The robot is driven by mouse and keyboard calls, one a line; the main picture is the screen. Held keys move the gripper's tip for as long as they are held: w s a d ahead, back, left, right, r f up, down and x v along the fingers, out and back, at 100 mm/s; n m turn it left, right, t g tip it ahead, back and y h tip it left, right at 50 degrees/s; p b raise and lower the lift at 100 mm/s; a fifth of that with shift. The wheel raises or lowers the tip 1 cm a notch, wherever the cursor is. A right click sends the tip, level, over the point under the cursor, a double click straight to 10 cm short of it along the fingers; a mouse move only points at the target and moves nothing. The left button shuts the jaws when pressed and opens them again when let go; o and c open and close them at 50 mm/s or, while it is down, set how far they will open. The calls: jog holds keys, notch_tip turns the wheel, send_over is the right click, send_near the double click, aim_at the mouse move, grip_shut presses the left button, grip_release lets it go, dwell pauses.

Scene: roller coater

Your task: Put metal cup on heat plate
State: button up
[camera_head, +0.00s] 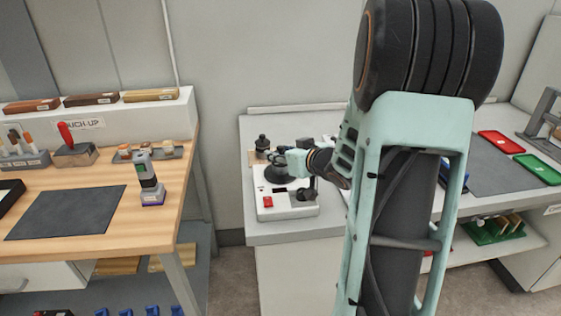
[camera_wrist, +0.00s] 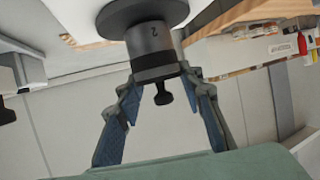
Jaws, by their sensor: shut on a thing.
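The metal cup (camera_wrist: 152,45) is a dark grey cylinder marked "2", with a black band and a black knob at its lid end. In the wrist view, which is turned nearly upside down, it stands against a black round plate (camera_wrist: 120,12); no gap shows between them. My gripper (camera_wrist: 160,78) is shut on the cup near its lid end, with one blue-padded finger on each side. In the head view, my gripper (camera_head: 292,162) is over the white heat plate unit (camera_head: 288,208), which has a red button in front. There the cup is small and partly hidden by the gripper.
A black knobbed item (camera_head: 262,143) stands behind the unit on the left. To the left is a wooden workbench (camera_head: 140,232) with a dark mat (camera_head: 66,213) and a handheld device (camera_head: 149,180). Red (camera_head: 501,142) and green (camera_head: 540,169) trays lie at the right.

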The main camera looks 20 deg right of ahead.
jog(key=shift+f, duration=0.1)
jog(key=shift+f, duration=0.15)
jog(key=o, duration=1.3)
jog(key=shift+s+d+r, duration=0.1)
jog(key=shift+s+r, duration=0.1)
jog(key=shift+r, duration=0.1)
jog(key=p+v, duration=0.2)
jog(key=v, duration=0.9)
jog(key=shift+s, duration=0.3)
jog(key=shift+w+r, duration=0.1)
